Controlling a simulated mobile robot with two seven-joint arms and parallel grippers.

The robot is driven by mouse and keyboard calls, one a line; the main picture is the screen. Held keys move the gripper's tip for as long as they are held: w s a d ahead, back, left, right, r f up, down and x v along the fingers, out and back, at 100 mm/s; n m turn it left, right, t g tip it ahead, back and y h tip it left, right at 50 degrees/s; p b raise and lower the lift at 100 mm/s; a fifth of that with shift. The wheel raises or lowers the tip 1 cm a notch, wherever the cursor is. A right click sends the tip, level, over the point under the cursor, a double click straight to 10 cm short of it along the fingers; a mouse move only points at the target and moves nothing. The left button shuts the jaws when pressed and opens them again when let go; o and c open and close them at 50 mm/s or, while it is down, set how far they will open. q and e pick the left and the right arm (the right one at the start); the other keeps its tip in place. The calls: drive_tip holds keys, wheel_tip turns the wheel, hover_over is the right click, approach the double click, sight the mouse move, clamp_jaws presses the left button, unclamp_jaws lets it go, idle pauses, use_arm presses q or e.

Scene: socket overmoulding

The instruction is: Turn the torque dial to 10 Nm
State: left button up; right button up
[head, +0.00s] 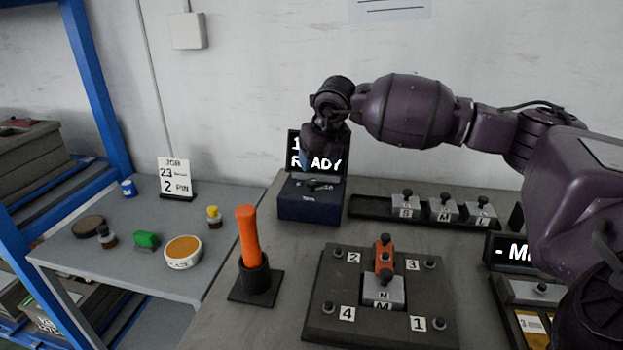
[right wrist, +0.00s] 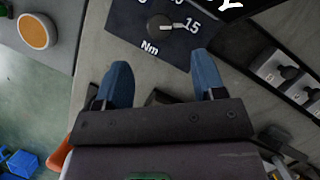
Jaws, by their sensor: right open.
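The torque dial (right wrist: 160,27) is a dark round knob on the dark panel of the torque unit, above the mark "Nm" in the right wrist view. Its light pointer line is turned toward the "15" mark. In the head view the torque unit (head: 309,208) is a dark blue box with a screen (head: 330,164) reading "READY", partly hidden by my arm. My right gripper (right wrist: 162,72) is open and empty, its two blue fingers pointing at the panel, one on each side of the dial's line and apart from it. In the head view it hangs over the unit. My left gripper is not in view.
An orange-handled tool (head: 249,240) stands in a black holder left of the fixture plate (head: 328,270). A side table (head: 130,260) holds small items and a job card (head: 175,180).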

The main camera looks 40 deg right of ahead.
sight(313, 182)
drive_tip(key=b+x, duration=0.1)
drive_tip(key=x, duration=0.5)
drive_tip(key=shift+f, duration=0.15)
drive_tip(key=shift+w+f, duration=0.4)
drive_tip(key=shift+f, duration=0.25)
drive_tip(key=shift+c, duration=0.4)
drive_tip(key=c, duration=0.8)
drive_tip(key=shift+d, duration=0.1)
drive_tip(key=shift+c, duration=0.2)
